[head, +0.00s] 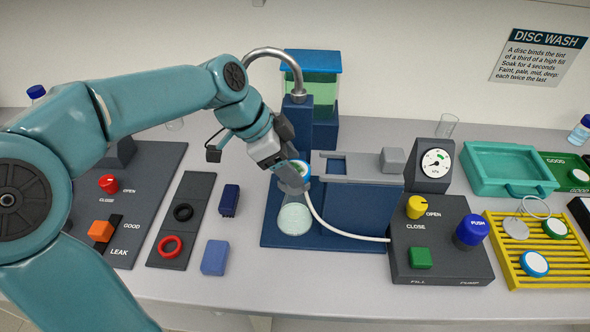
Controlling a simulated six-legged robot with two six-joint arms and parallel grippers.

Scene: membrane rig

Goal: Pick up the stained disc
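My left gripper (294,180) points down at the top of the glass flask (294,219) on the blue stand. A small round piece with a blue-green rim and pale face (304,170) shows right at its fingertips. It may be the stained disc, but the fingers cover part of it. I cannot tell whether they are closed on it. On the yellow slatted rack (497,262) lie a blue-rimmed white disc (535,263), a green-rimmed white disc (555,228) and a plain grey disc (516,228). My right gripper is not in view.
The blue stand (340,228) carries a grey slide, and a white tube (335,230) runs to the dark control box (440,265). A teal tray (508,170) is at the right. A blue block (215,257) lies left of the stand.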

